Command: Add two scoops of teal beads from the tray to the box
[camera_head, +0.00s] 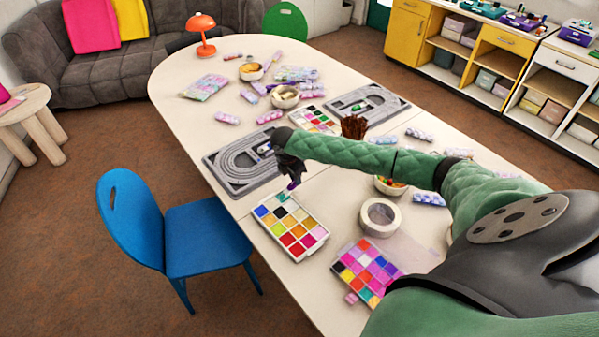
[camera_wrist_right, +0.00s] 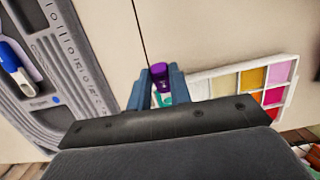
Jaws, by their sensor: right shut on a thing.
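The bead tray (camera_head: 316,247) is white, with compartments of several colours, and lies on the table near its left edge. A teal compartment (camera_head: 283,197) is at its far corner. My right gripper (camera_head: 292,180) is above that far end, pointing down, shut on a purple-handled scoop (camera_wrist_right: 159,75). In the right wrist view, teal shows just below the handle between the fingers; the scoop's bowl is hidden. The tray also shows in the right wrist view (camera_wrist_right: 225,72). I cannot tell which container is the box; a round white tub (camera_head: 367,222) stands right of the tray. My left gripper is out of view.
Grey bead boards (camera_head: 222,165) lie beyond the tray, one with a blue-and-white tool (camera_wrist_right: 14,60) on it. A second colourful tray (camera_head: 367,270) is at the near right. My right arm crosses over the table. A blue chair (camera_head: 205,237) stands at the left edge.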

